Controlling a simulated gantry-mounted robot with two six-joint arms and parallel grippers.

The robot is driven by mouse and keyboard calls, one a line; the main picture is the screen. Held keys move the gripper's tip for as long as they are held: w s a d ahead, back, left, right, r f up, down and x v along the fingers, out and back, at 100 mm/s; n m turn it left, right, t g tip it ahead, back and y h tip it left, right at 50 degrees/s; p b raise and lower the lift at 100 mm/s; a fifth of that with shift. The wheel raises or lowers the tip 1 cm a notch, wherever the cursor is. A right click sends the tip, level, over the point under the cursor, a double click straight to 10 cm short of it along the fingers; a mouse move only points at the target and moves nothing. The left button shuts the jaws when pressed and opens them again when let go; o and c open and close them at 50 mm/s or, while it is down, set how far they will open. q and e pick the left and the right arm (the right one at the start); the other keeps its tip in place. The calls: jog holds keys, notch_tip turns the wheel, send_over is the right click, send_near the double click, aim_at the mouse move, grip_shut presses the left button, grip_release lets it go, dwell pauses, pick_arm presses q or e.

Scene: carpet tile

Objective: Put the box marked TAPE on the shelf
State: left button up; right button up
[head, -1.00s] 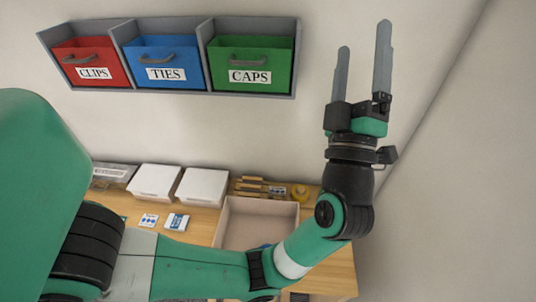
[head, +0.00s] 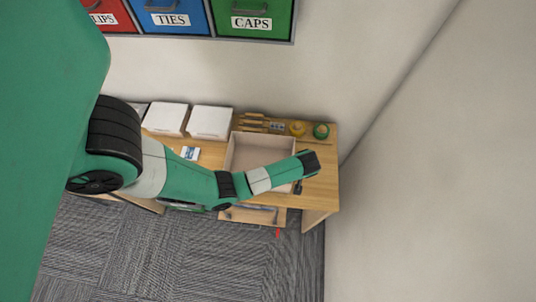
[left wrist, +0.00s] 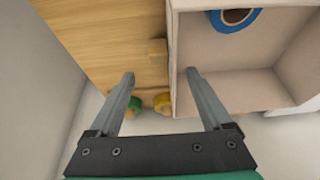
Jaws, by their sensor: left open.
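An open beige box (head: 255,152) stands on the desk in the head view; no TAPE marking shows on its visible sides. In the left wrist view the box (left wrist: 245,92) holds a blue tape roll (left wrist: 237,17). The wall shelf (head: 250,40) is cut off at the top of the head view. My left gripper (left wrist: 160,74) is open and empty, pointing down above the box's side wall, one finger on the desk side and one on the inner side. Contact cannot be told. Its fingers are mostly hidden in the head view. My right gripper is not in view.
The shelf carries a red box (head: 108,14), a blue TIES box (head: 183,21) and a green CAPS box (head: 270,23). White boxes (head: 210,121), a yellow roll (head: 297,128) and a green roll (head: 321,131) sit at the back of the wooden desk (head: 325,180). A wall stands at the right.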

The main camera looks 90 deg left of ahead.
pick_arm(q)
jog(key=x, duration=0.2)
jog(key=b+x, duration=0.1)
jog(key=x, duration=0.1)
jog(key=b+x, duration=0.1)
jog(key=x, duration=0.2)
jog(key=shift+s+d+f, duration=0.15)
jog(key=shift+d+f, duration=0.05)
jog(key=shift+a+f+b, duration=0.2)
jog(key=shift+f+b, duration=0.05)
jog(key=shift+b, duration=0.05)
jog(key=shift+c, duration=0.3)
grip_shut()
